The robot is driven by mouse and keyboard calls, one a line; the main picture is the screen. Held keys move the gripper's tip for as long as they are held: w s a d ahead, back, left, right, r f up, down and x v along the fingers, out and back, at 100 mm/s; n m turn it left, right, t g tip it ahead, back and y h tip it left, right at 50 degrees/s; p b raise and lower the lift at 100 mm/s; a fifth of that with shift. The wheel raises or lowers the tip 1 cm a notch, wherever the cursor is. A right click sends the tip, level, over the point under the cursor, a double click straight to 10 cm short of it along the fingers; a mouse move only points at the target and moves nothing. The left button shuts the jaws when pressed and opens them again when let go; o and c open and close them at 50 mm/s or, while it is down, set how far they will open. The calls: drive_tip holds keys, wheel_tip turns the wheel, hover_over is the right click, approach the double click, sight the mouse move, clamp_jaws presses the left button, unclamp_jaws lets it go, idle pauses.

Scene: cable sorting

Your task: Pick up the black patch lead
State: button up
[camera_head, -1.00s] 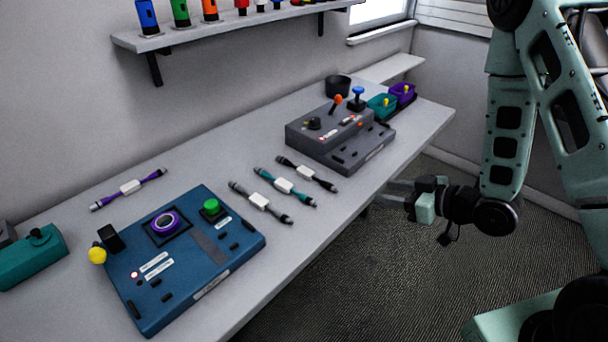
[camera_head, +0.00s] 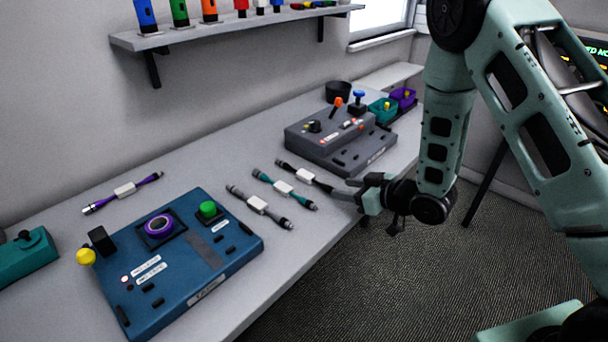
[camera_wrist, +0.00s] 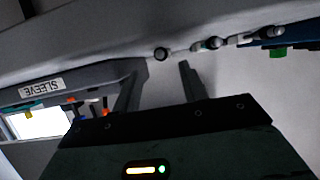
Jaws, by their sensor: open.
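The black patch lead (camera_head: 289,166) lies on the grey bench with a white label at its middle, the rightmost of three leads in a row. My gripper (camera_head: 347,188) is at the bench's front edge, just right of the lead's near end. It is open and empty. In the wrist view, the two fingers of my gripper (camera_wrist: 160,68) stand apart, and a dark round lead end (camera_wrist: 162,54), apparently the black lead's, shows beyond and between the tips. The rest of that lead is hard to make out there.
A teal lead (camera_head: 267,177) and a grey lead (camera_head: 240,194) lie left of it. A grey control box (camera_head: 340,140) stands close behind and right. A blue control box (camera_head: 225,262) and a purple lead (camera_head: 147,181) are farther left.

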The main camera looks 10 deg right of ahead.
sight(330, 187)
drive_tip(key=p+x, duration=0.1)
drive_tip(key=x, duration=0.3)
drive_tip(key=shift+a+f, duration=0.1)
drive_tip(key=shift+a, duration=0.1)
clamp_jaws()
